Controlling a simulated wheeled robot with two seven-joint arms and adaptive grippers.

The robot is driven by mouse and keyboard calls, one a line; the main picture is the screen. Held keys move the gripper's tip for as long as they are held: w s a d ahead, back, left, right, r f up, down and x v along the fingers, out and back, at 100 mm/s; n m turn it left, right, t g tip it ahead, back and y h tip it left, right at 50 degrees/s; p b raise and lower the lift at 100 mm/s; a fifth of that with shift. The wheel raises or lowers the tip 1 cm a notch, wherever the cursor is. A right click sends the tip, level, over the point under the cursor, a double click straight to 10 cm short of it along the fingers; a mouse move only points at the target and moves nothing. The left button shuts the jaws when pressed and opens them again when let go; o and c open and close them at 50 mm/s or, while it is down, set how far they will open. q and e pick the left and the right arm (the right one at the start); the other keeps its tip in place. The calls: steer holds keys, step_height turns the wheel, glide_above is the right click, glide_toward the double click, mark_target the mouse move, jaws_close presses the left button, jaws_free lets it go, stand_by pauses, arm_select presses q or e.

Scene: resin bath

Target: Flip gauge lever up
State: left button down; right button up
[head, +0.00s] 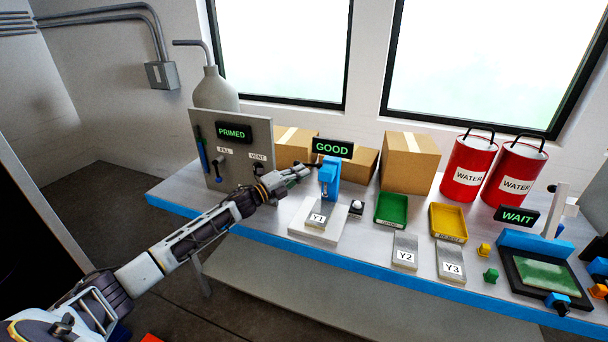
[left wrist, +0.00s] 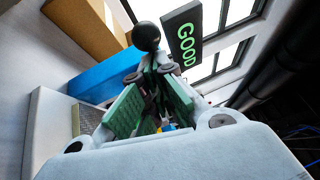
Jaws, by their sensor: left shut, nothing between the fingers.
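The gauge is a blue upright block (head: 331,178) on a pale base plate, with a GOOD sign (head: 332,148) lit green above it. Y1 (head: 318,219) is a grey labelled plate in front of it. My left gripper (head: 306,170) reaches in from the left and is shut and empty, its tips close to the gauge's left side. In the left wrist view a black ball knob (left wrist: 147,36), which looks like the lever's end, shows right at the fingertips (left wrist: 151,64). Whether they touch it I cannot tell. The lever's shaft is mostly hidden. My right gripper is out of view.
A grey panel (head: 262,132) with a PRIMED sign stands left of the gauge. Cardboard boxes (head: 409,162) stand behind. Green (head: 391,209) and yellow (head: 448,222) trays, plates Y2 (head: 405,252) and Y3 (head: 451,264), and red WATER buckets (head: 468,168) are to the right.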

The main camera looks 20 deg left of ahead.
arm_select(q)
steer(key=shift+w+a, duration=0.45)
steer(key=shift+w, duration=0.05)
steer(key=shift+f, duration=0.1)
stand_by(0.6)
